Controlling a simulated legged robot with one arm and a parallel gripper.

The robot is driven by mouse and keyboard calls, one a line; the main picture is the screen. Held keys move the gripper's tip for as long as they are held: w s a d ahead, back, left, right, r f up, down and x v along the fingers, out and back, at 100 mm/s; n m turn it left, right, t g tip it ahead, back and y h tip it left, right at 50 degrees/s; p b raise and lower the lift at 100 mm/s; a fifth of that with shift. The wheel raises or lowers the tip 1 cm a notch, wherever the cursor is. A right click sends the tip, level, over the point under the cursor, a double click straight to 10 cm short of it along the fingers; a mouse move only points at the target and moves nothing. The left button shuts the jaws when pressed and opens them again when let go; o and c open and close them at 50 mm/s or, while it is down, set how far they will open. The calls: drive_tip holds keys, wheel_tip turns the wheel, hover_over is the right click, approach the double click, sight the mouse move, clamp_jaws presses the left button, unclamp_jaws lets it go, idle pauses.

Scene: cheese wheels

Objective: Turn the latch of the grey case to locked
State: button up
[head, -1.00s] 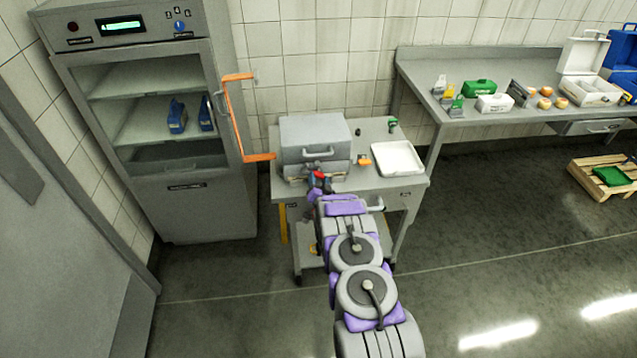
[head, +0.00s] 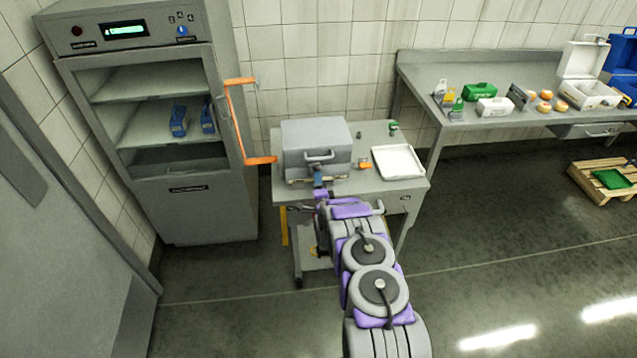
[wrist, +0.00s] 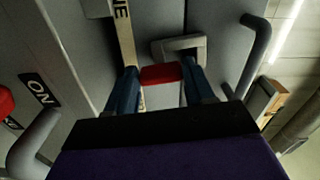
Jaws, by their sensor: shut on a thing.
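The grey case (head: 316,135) stands with its lid down on a small grey table, its handle (head: 319,155) facing me. My gripper (head: 319,176) is at the case's front, just below the handle. In the wrist view, my gripper (wrist: 160,78) has its two blue fingers on either side of a red piece (wrist: 161,75), which seems to be the latch, and is shut on it. A grey bracket-shaped part (wrist: 180,44) shows just beyond. In the head view, my fingers hide the red piece. I cannot tell the latch's position.
A white tray (head: 398,162) and a small orange item (head: 364,163) lie right of the case. An orange-handled glass cabinet (head: 150,120) stands at the left. A long bench (head: 440,112) with several boxes is at the right.

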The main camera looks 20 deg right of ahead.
drive_tip(key=shift+s+d+f+m, duration=0.1)
drive_tip(key=shift+s+f+m, duration=0.05)
drive_tip(key=shift+m, duration=0.55)
drive_tip(key=o, duration=0.8)
drive_tip(key=shift+f, duration=0.1)
drive_tip(key=shift+o, duration=1.3)
drive_tip(key=p+v, duration=0.2)
drive_tip(key=v, duration=1.5)
drive_tip(key=shift+r, duration=0.25)
